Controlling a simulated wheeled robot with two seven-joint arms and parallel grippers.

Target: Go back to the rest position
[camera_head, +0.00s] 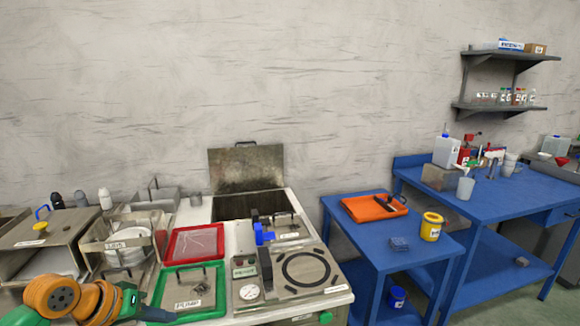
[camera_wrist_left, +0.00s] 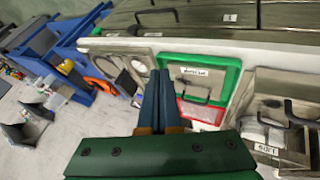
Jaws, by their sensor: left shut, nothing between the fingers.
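My left gripper (camera_head: 168,315) is low at the left in the head view, at the end of an orange and grey arm. In the left wrist view its two fingers (camera_wrist_left: 159,75) lie together, shut with nothing between them. They point towards the green tray (camera_head: 157,296), which also shows in the wrist view (camera_wrist_left: 236,68). The gripper appears close to the near edge of that tray; the exact gap cannot be told. My right gripper is not in view.
A red tray (camera_head: 222,254) lies behind the green one. A steel rack with white dishes (camera_head: 127,252) stands left. The white counter (camera_head: 336,301) carries a ring-marked plate (camera_head: 305,271) and an open-lidded basin (camera_head: 247,204). Blue tables (camera_head: 372,246) stand right, with floor between.

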